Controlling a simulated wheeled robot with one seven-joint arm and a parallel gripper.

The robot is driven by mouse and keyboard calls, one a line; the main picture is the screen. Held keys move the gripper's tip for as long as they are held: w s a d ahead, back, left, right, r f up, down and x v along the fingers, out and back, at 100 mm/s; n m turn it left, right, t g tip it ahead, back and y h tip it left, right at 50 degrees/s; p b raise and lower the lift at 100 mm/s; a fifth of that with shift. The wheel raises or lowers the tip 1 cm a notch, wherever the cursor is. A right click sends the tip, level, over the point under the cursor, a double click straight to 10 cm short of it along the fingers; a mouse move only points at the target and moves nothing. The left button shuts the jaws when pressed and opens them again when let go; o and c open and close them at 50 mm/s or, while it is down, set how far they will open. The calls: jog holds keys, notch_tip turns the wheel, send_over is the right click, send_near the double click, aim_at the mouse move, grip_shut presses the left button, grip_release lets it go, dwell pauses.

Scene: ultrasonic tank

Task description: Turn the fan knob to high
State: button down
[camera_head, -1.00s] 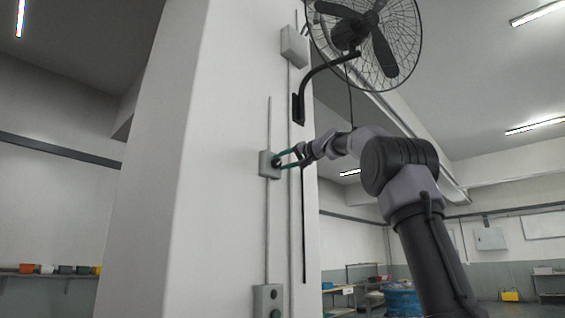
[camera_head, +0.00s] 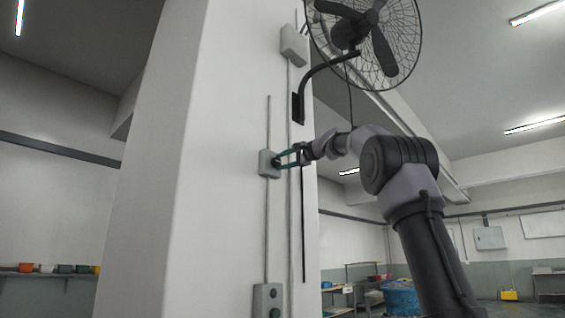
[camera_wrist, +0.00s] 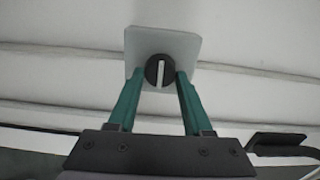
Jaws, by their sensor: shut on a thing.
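The fan knob (camera_wrist: 151,71) is a round black dial with a white bar, on a light grey switch box (camera_wrist: 183,46). In the wrist view the white bar runs nearly along the line of my fingers. The same box (camera_head: 264,164) is fixed to the white pillar in the head view, where the knob is mostly hidden by my fingertips. My gripper (camera_wrist: 160,84) has two green fingers, one on each side of the knob, shut on it. The black wall fan (camera_head: 371,30) hangs above on a curved bracket.
A grey box (camera_head: 294,45) sits higher on the pillar, and another box with buttons (camera_head: 267,300) sits lower. Thin conduits (camera_head: 290,215) run up the pillar between them. Shelves and a blue tub (camera_head: 402,301) stand far behind at the right.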

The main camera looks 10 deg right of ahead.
dwell(0.4)
jog(key=shift+c, duration=1.7)
grip_release()
jog(key=v, duration=1.1)
jog(key=shift+w, duration=0.1)
